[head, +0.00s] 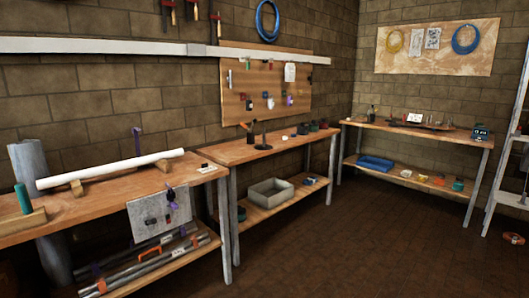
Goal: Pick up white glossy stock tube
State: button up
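The white glossy stock tube (112,168) is long and thin and lies on the workbench at the left. It rests across two wooden supports, a left one (76,188) and a right one (161,165), slightly above the bench top. Its full length shows, with nothing covering its upper side. My gripper is not visible in this view.
The left bench top (135,195) has a green cylinder (23,198) on a wooden block at its left end. A grey pipe (30,163) stands behind. Metal tubes (150,262) lie on the lower shelf. The brown floor (350,235) is open to the right.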

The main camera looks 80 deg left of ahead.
aim_at(51, 182)
jog(key=u, duration=3.55)
jog(key=i, duration=3.05)
jog(key=u, duration=0.25)
